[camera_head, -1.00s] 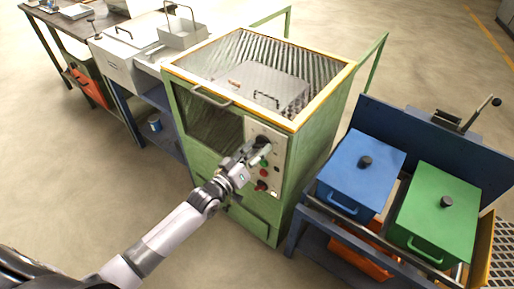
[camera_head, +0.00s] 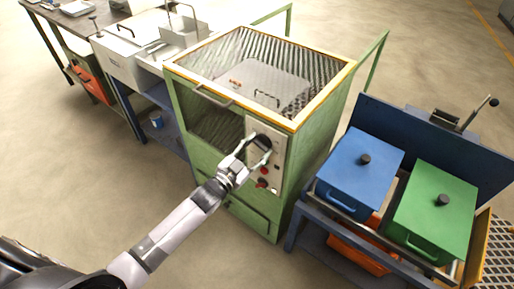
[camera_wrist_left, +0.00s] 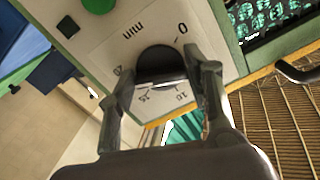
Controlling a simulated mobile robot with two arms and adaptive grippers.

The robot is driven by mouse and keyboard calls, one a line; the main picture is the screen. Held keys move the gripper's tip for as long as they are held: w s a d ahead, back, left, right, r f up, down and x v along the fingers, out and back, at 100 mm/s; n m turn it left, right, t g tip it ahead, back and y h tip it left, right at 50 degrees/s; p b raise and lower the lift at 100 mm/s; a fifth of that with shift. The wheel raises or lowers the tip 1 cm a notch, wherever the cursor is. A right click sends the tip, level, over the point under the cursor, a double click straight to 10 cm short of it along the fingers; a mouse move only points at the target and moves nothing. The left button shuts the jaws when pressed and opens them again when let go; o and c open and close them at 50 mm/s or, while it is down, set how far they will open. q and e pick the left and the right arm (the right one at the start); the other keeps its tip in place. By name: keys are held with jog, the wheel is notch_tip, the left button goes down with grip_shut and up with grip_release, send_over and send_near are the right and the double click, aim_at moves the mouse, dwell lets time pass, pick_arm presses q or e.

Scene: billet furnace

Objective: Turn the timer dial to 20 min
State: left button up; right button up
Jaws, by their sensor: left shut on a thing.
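The timer dial (camera_wrist_left: 160,62) is a dark round knob on a pale panel (camera_wrist_left: 112,60) in the left wrist view. Printed marks around it read 0, min, 20, 15 and 10; the knob's pointer cannot be made out. My left gripper (camera_wrist_left: 160,82) is shut on the dial, with one finger on each side of it. In the head view my left gripper (camera_head: 254,152) is at the upper part of the green furnace's control panel (camera_head: 279,145), by the dial (camera_head: 263,139). My right gripper is not in view.
The furnace (camera_head: 262,190) has a glazed top and a handle. A blue box (camera_head: 345,180) and a green box (camera_head: 425,215) stand on a cart at right. Open floor lies at front left.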

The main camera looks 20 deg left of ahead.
pick_arm(q)
jog(key=shift+f+m, duration=0.1)
jog(key=shift+m, duration=0.7)
jog(key=o, duration=1.1)
jog(key=shift+o, duration=0.2)
jog(key=v, duration=1.2)
